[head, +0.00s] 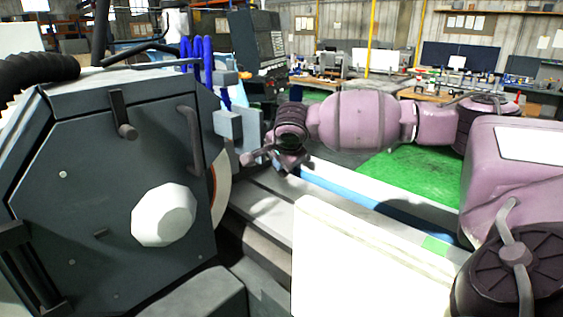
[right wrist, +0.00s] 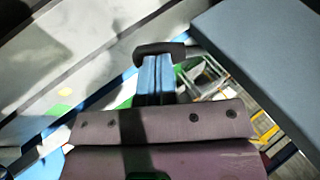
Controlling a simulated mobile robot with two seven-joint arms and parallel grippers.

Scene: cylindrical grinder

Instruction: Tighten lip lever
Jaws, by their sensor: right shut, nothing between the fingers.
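My right gripper (head: 256,158) reaches in from the right, beside the grey-blue blocks at the right of the wheel housing. In the right wrist view its blue fingers (right wrist: 156,72) are shut together with nothing between them. A dark bar with rounded ends (right wrist: 160,47) lies just beyond the fingertips. It looks like a lever handle, but I cannot tell whether it touches them or is the lip lever. The housing also carries a dark lever-like handle (head: 122,115) and a curved grab handle (head: 190,138). My left gripper is not in view.
The dark wheel housing (head: 90,185) with a pale knob (head: 163,215) fills the left. A cream panel (head: 365,265) stands in front. A large blue-grey block (right wrist: 270,60) is close on the right of the wrist view. Green floor (head: 410,178) is clear behind my arm.

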